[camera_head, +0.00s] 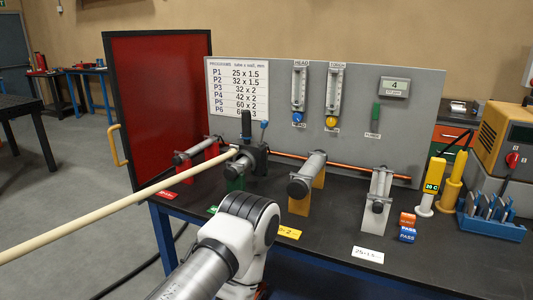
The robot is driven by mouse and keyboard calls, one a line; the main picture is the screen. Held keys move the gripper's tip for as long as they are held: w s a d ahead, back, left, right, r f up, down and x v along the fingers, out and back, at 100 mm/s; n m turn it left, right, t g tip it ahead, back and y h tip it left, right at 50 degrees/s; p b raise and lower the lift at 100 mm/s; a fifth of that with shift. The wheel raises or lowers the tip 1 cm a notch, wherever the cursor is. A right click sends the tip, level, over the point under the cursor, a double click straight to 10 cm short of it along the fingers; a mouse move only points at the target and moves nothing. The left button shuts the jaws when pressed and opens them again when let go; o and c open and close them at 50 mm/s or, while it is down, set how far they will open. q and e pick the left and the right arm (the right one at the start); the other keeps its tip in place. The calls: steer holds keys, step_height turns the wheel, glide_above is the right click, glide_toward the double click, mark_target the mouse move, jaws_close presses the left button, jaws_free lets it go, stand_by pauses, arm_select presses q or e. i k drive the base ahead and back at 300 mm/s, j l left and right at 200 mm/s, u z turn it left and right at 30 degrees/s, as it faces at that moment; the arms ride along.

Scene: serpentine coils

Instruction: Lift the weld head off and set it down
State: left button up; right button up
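A dark grey head with a black upright handle and a blue-tipped lever, which looks like the weld head (257,160), is at the green stand (235,184) on the bench. A long beige tube (130,205) runs from the left edge of the picture up to its near side. Whether they are joined I cannot tell. A grey and white arm of mine rises from the bottom middle, its dark-ringed joint in front of the bench, nearer than the head. Neither gripper shows, so what they hold is hidden.
Grey cylinders rest on a red stand (190,170), a yellow stand (301,202) and a pale stand (377,212). An orange tube (345,166) runs behind them. A red panel (158,105) stands left. PASS blocks (407,227), yellow cylinders (451,180) and a blue rack (490,227) fill the right.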

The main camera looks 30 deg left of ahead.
mark_target(258, 155)
steer(key=j+z, duration=0.45)
steer(key=j, duration=0.35)
steer(key=k+j+z, duration=0.1)
steer(key=j+z, duration=0.4)
steer(key=j, duration=0.25)
